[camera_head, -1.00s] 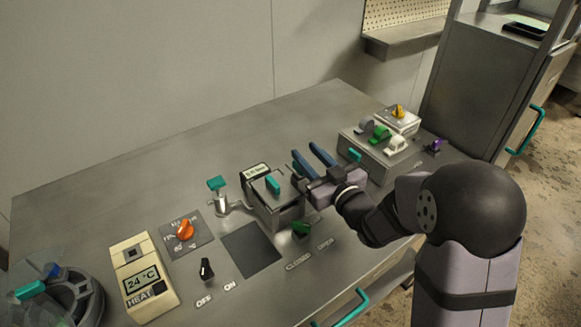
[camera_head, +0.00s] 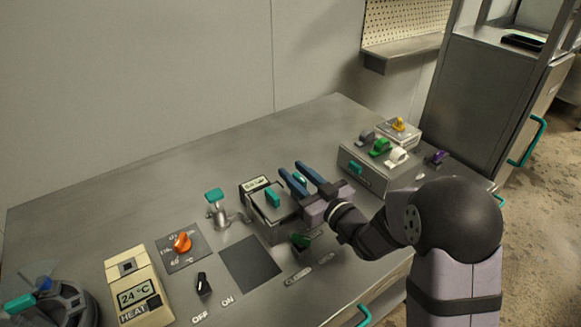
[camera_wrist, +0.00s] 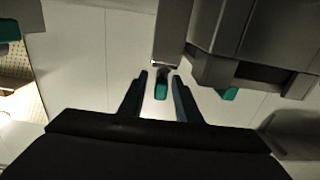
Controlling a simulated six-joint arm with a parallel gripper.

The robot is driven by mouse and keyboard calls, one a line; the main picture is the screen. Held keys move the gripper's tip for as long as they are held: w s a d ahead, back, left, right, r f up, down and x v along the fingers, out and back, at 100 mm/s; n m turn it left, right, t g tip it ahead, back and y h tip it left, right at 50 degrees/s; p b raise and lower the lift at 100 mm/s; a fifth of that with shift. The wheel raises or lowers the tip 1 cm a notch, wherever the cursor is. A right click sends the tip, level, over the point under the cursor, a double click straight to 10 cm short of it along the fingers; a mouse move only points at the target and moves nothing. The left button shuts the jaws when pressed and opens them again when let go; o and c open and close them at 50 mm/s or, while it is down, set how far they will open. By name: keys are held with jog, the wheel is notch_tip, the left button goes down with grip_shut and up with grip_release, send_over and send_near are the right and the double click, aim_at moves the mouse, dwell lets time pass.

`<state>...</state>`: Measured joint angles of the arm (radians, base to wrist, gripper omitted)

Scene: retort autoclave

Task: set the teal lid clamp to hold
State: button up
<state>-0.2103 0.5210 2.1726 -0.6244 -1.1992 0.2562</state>
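A grey metal box (camera_head: 268,227) on the bench carries a teal handle (camera_head: 273,197) on top. My gripper (camera_head: 291,169) is open beside this box, on its right side. Between its fingers a small teal piece (camera_head: 300,178) shows, mostly hidden by the gripper; I take it for the lid clamp. In the wrist view this teal piece (camera_wrist: 161,90) lies between the two open fingers (camera_wrist: 161,75), with a gap on both sides. Another teal piece (camera_wrist: 228,94) shows there outside the right finger, beside the grey box. I cannot read the clamp's setting.
A teal-topped valve (camera_head: 215,200) stands left of the box. A green lever (camera_head: 301,241) is in front, close below my gripper. A switch box (camera_head: 372,172) with several coloured levers stands to the right. An orange dial (camera_head: 182,242) and a heater unit (camera_head: 134,288) are at left.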

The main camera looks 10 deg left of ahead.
aim_at(295, 177)
jog(key=shift+x, duration=1.2)
jog(key=shift+c, duration=0.2)
grip_shut()
jog(key=shift+n+g+y, duration=0.3)
jog(key=shift+g, duration=0.1)
jog(key=n+g+y, duration=0.1)
jog(key=g, duration=0.1)
jog(key=s+n+g+y+p, duration=0.1)
jog(key=n+g, duration=0.1)
jog(key=n+g+y, duration=0.2)
jog(key=g, duration=0.1)
jog(key=shift+s+a+p, duration=0.25)
jog(key=shift+a+p, duration=0.15)
jog(key=n+g, duration=0.1)
jog(key=g, duration=0.1)
jog(key=s+n+g, duration=0.1)
jog(key=n+g, duration=0.1)
jog(key=shift+a+g+y, duration=0.1)
jog(key=shift+g+y, duration=0.2)
jog(key=shift+s+n+g, duration=0.3)
jog(key=shift+n+g, duration=0.5)
jog(key=shift+g, duration=0.3)
jog(key=shift+s+g, duration=0.1)
jog(key=shift+g, duration=0.3)
